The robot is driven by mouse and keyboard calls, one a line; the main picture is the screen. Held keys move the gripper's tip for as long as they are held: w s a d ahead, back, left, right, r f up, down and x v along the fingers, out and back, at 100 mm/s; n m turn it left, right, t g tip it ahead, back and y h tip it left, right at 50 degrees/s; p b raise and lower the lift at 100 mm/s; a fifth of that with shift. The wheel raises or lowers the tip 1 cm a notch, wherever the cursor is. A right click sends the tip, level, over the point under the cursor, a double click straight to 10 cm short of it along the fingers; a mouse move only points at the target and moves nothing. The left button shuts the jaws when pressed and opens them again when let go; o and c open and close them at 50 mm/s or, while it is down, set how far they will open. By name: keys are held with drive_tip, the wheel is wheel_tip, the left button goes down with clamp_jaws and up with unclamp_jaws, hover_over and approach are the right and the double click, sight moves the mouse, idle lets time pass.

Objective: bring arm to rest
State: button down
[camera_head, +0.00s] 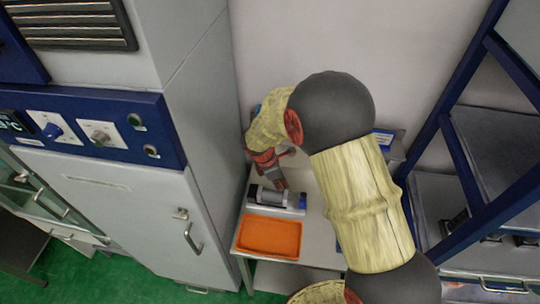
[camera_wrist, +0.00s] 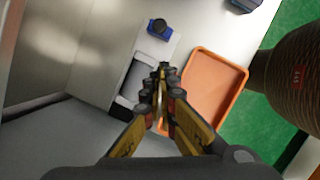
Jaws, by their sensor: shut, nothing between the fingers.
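My arm reaches over a small light table (camera_head: 316,230) between a grey cabinet and a blue rack. My gripper (camera_head: 279,183) hangs above the table, close to a grey and black cylindrical device on a pale base (camera_head: 276,198). In the wrist view, my gripper (camera_wrist: 162,75) is shut with its fingertips together and nothing between them. Behind the fingers are the pale device base (camera_wrist: 136,82) and an orange tray (camera_wrist: 215,85). Whether the gripper touches the device cannot be told.
The orange tray (camera_head: 270,237) looks empty at the table's front. The grey cabinet (camera_head: 200,150) stands close on the left, the blue rack (camera_head: 440,120) on the right. A wicker basket (camera_head: 318,293) is at the bottom and also shows in the wrist view (camera_wrist: 300,75).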

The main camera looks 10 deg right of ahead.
drive_tip(key=s+r+m+t+y+b, duration=0.1)
drive_tip(key=s+r+m+t+b, duration=0.1)
drive_tip(key=s+r+m+b, duration=0.3)
drive_tip(key=s+r+m+t+y+b, duration=0.2)
drive_tip(key=s+r+m+b, duration=0.3)
drive_tip(key=s+m+b, duration=0.8)
drive_tip(key=s+t+b, duration=0.1)
drive_tip(key=s+b, duration=0.1)
drive_tip(key=s, duration=0.4)
drive_tip(key=shift+d+r+m+y, duration=0.2)
drive_tip(key=shift+d+m+y, duration=0.1)
drive_tip(key=shift+d+m, duration=0.1)
